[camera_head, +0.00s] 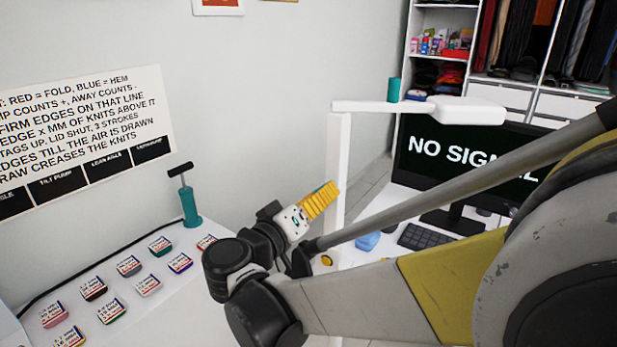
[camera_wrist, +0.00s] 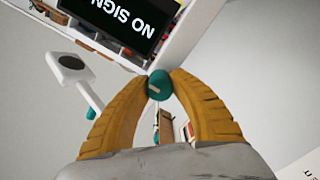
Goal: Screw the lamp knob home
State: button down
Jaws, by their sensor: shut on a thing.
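My gripper (camera_head: 333,190), with ribbed yellow fingers, is at the white lamp's upright post in the head view. In the wrist view my gripper (camera_wrist: 160,84) is shut with its tips on a small dark teal knob (camera_wrist: 158,88). A pale mark shows on the knob's face. The white lamp (camera_head: 465,110) has a flat head reaching right; in the wrist view the lamp (camera_wrist: 72,65) lies to the left, apart from the knob. A teal cylinder (camera_head: 393,90) stands by the lamp arm. I cannot tell whether the knob touches the lamp; its far side is hidden.
A monitor (camera_head: 465,165) and keyboard (camera_head: 428,236) are behind my arm at right. A teal hand pump (camera_head: 190,205) stands at left by several labelled coloured blocks (camera_head: 128,265). A printed sign (camera_head: 85,125) is on the wall. The open wardrobe (camera_head: 500,50) is at the back right.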

jog(key=m, duration=0.3)
jog(key=shift+m, duration=0.4)
jog(key=m, duration=0.3)
jog(key=shift+m, duration=0.4)
jog(key=m, duration=0.5)
jog(key=shift+m, duration=0.3)
jog(key=c, duration=0.9)
grip_release()
jog(key=shift+c, duration=0.2)
jog(key=v, duration=0.8)
